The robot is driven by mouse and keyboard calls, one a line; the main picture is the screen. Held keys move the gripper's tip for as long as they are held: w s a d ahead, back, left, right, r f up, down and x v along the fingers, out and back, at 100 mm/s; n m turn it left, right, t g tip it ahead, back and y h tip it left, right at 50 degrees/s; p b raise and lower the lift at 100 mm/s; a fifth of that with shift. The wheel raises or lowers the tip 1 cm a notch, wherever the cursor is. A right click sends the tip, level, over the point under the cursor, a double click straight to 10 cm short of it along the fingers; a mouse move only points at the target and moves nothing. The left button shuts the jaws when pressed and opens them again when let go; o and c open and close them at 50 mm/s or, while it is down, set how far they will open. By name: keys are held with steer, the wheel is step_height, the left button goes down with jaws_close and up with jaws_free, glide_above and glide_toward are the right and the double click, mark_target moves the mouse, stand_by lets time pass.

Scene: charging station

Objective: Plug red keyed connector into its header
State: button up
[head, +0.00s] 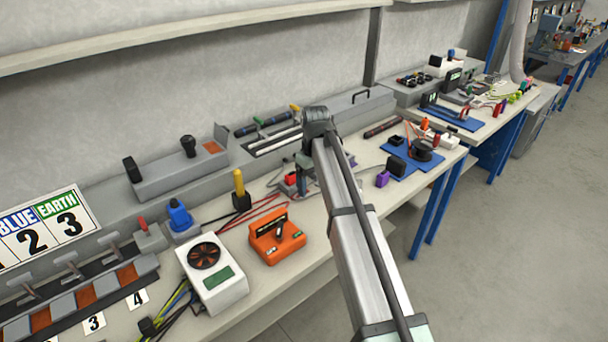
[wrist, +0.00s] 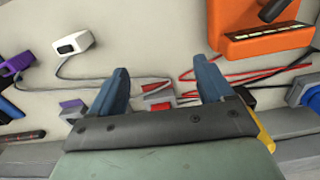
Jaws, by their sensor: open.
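A small red connector part (head: 291,178) lies on the workbench beside my gripper (head: 303,188) in the head view. In the wrist view, my gripper (wrist: 162,70) is open, with its two blue fingers apart. Between and beyond them, a small grey block with red parts (wrist: 158,97) sits on the bench, with a red-ended piece (wrist: 154,87) close to it. I cannot tell whether these touch or which is the header. Nothing is visibly held. My arm hides part of the bench in the head view.
An orange meter (head: 277,236) and a white fan unit (head: 212,270) stand to the left. A yellow-handled tool (head: 240,192) stands behind. A purple block (head: 382,178) and a blue mat (head: 410,164) lie to the right. Red cables (wrist: 245,75) cross the bench.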

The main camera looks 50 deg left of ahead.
steer(key=shift+m, duration=0.3)
steer(key=d+f, duration=0.1)
steer(key=f, duration=0.2)
steer(key=w+d+f, duration=0.1)
steer(key=f, duration=0.2)
steer(key=w+d+f, duration=0.1)
steer(key=d+f, duration=0.1)
steer(key=f, duration=0.1)
steer(key=shift+w, duration=0.15)
step_height(320, 180, up, 13)
steer(key=w+d+f+m, duration=0.3)
steer(key=w+d+f, duration=0.6)
steer(key=d, duration=0.4)
steer(key=shift+w+f, duration=0.2)
steer(key=shift+w, duration=0.35)
steer(key=shift+d, duration=0.1)
